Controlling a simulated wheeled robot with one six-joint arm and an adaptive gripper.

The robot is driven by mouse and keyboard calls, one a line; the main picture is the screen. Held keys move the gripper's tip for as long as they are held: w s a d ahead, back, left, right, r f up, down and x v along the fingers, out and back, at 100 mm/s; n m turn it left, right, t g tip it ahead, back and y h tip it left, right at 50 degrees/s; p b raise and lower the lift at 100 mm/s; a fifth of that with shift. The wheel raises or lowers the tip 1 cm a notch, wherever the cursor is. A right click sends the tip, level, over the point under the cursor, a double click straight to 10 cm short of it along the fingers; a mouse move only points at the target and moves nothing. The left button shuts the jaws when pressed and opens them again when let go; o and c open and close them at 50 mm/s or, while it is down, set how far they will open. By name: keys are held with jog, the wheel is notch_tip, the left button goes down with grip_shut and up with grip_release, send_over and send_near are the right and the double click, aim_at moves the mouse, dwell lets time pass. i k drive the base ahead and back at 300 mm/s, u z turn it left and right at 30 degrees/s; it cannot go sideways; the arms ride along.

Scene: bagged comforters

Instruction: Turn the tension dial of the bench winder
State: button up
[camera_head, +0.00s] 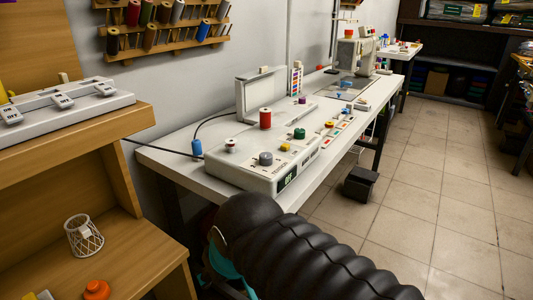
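The bench winder (234,177) is a long white unit lying along the front of the white bench. A grey round dial (265,159) sits on its top near the front end, with lettering beside it that looks like "TENSION". A small dark display (287,179) is on the side below. A yellow knob (285,147) and a green knob (299,134) sit farther back. A red spool (265,118) stands upright on the unit. Black ribbed parts fill the lower middle, in front of the bench's near end. No gripper fingers show, and nothing visible touches the dial.
A sewing machine (357,54) stands farther along the bench (175,160). A blue plug and dark cable (197,147) lie at the winder's left. A wooden shelf unit (150,262) is at left, holding a wire basket (83,235). Tiled floor (430,190) is open at right.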

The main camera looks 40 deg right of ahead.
aim_at(265, 159)
jog(key=u, duration=1.55)
jog(key=k, duration=0.9)
jog(key=z, duration=1.55)
jog(key=i, duration=0.5)
jog(key=u, duration=0.05)
